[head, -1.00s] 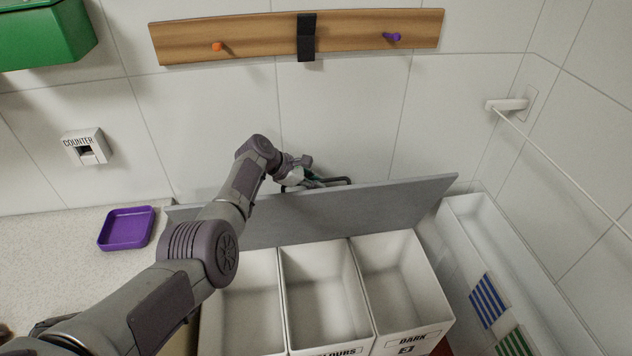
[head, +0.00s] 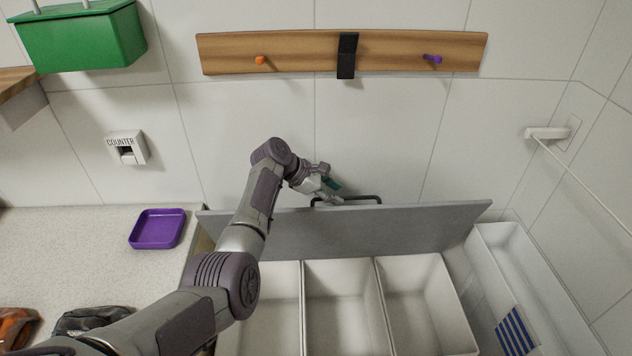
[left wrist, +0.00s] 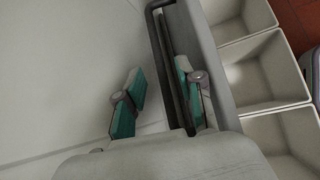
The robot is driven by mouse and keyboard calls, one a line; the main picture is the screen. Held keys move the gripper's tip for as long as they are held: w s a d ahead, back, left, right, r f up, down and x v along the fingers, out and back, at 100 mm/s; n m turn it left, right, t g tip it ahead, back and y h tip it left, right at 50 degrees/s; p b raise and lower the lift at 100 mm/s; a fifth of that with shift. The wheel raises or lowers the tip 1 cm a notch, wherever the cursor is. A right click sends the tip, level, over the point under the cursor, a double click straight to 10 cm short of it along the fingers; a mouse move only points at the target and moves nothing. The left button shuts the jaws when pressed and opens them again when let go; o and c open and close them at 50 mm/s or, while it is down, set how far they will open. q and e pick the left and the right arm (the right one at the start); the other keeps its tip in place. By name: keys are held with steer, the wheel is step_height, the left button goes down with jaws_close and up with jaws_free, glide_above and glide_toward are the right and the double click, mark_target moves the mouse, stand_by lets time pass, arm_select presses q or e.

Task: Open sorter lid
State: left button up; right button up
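The sorter lid (head: 370,232) is a grey panel standing raised and steeply tilted behind the sorter's white bins, near the tiled wall. Its dark bar handle (head: 362,198) is on the wall side near the top edge and also shows in the left wrist view (left wrist: 166,65). My left gripper (head: 335,190) is at the left end of the handle. In the left wrist view, its teal finger pads (left wrist: 157,93) are spread apart, one on each side of the handle bar, with the right pad close to the lid. My right gripper is not in view.
The three white bins (head: 345,310) stand open and look empty. A purple tray (head: 157,229) is on the counter at left. A wooden peg rail (head: 290,50) and a green box (head: 85,38) are on the wall. A white trough (head: 530,270) is at right.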

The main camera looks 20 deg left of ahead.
arm_select(q)
steer(key=v, duration=0.7)
stand_by(0.3)
